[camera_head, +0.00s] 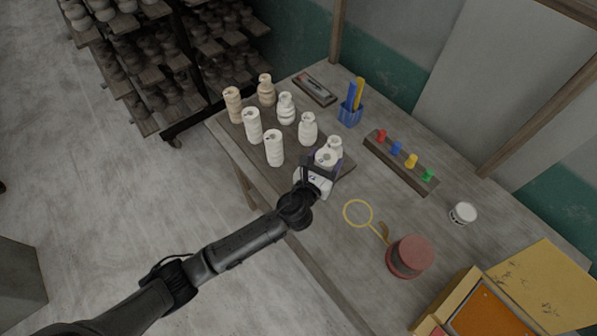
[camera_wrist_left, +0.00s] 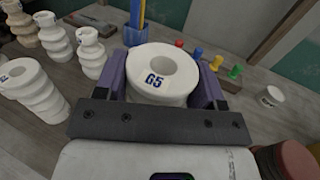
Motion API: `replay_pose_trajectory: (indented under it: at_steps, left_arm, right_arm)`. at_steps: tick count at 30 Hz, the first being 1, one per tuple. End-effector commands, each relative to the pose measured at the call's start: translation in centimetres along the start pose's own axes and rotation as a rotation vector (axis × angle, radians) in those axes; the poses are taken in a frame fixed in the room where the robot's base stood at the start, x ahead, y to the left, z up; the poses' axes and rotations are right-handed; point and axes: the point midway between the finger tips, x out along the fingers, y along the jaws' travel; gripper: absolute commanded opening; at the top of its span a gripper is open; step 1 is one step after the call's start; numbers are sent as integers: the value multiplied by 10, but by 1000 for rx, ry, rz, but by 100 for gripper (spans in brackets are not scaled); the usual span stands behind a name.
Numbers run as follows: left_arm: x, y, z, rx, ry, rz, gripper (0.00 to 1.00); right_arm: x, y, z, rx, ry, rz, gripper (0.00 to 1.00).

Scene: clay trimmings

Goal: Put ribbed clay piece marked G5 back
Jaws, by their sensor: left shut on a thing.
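The ribbed clay piece marked G5 (camera_wrist_left: 154,82) is white with a round hole in its top. It stands roughly upright between the purple-padded fingers of my left gripper (camera_wrist_left: 160,88), which is shut on it. Whether the piece touches the board is hidden. My right gripper is not in view.
A pen holder (camera_head: 350,116), a colored-peg strip (camera_head: 400,162), a yellow loop tool (camera_head: 358,213) and a red-lidded pot (camera_head: 410,256) lie around. Clear tabletop is right of the board.

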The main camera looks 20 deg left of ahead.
Motion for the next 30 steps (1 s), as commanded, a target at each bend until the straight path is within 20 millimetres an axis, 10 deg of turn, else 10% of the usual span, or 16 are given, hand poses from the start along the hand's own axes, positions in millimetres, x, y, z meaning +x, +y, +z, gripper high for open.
replay_pose_trajectory:
  at_steps: [12,30]
  left_arm:
    - [1,71,-42,0,-1,1,0]
    - [1,82,-86,-2,-2,0,0]
  right_arm:
    - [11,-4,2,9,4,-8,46]
    - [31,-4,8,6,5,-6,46]
